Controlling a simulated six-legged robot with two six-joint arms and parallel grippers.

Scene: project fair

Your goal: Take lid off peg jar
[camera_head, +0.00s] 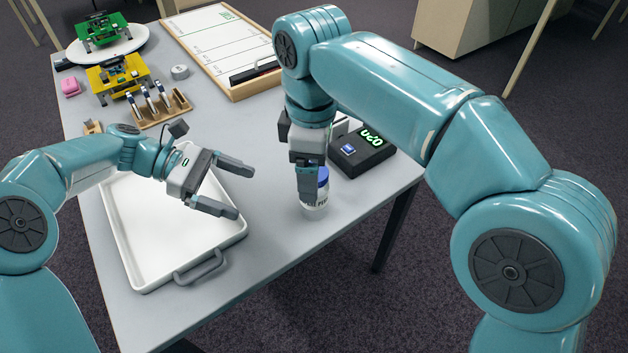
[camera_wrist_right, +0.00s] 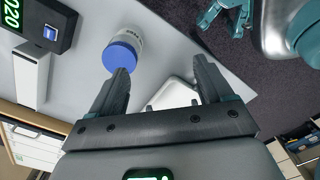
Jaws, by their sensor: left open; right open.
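The peg jar (camera_head: 315,208) is a small white jar with dark lettering, upright on the table near the right edge. Its blue lid (camera_head: 323,177) is on it. My right gripper (camera_head: 308,198) points down at the jar and partly hides it. In the right wrist view, my right gripper (camera_wrist_right: 160,68) is open and empty, with the blue lid (camera_wrist_right: 121,56) beside the tip of its left-hand finger, not between the fingers. I cannot tell whether they touch. My left gripper (camera_head: 244,192) is open and empty, left of the jar, by the tray's right edge.
A white tray (camera_head: 150,263) with a grey handle lies at the left. A black box (camera_head: 362,150) with green digits stands just behind the jar. A framed white board (camera_head: 215,40), a wooden rack (camera_head: 181,101) and yellow (camera_head: 118,75) and green models (camera_head: 100,30) are farther back. Table in front of the jar is clear.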

